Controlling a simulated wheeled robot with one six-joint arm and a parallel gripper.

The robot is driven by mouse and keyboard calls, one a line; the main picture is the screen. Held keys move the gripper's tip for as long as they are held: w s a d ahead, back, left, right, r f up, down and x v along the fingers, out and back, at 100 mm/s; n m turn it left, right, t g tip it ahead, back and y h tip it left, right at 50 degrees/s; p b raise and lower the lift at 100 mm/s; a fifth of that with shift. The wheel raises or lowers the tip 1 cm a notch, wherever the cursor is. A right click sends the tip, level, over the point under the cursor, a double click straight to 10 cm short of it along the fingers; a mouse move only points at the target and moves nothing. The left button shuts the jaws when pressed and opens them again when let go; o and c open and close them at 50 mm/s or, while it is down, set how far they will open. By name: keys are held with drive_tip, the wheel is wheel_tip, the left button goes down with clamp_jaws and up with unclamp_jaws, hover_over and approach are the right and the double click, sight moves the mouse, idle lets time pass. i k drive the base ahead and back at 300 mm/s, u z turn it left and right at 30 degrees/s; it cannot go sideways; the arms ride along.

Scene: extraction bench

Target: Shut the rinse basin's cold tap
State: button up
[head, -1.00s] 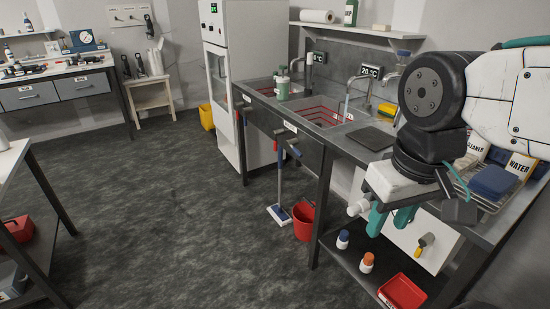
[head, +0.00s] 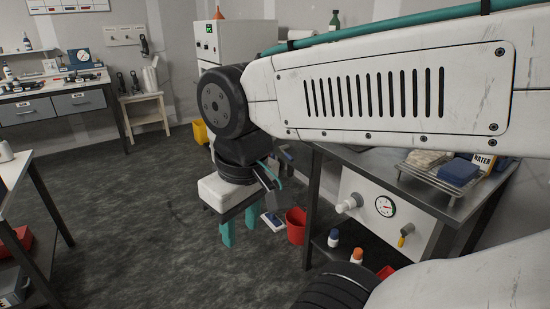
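The rinse basin and the taps at its back are hidden behind my arm. A small grey and dark fitting (head: 286,153) shows at the bench's front edge, just right of my wrist; I cannot tell whether it is the cold tap's handle or how it is turned. My gripper (head: 238,231) points down, its two teal fingers apart with floor showing between them. It is open and empty, in front of the bench's left part and touching nothing that I can see.
The steel bench (head: 395,180) runs along the right, with a rack (head: 440,177) on it and a gauge panel (head: 385,207) below. A red bucket (head: 296,226) and a blue-and-white mop head (head: 272,221) are on the floor near the gripper. Floor to the left is clear.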

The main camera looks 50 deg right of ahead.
sight(283, 149)
drive_tip(key=i, duration=0.95)
drive_tip(key=z, duration=1.75)
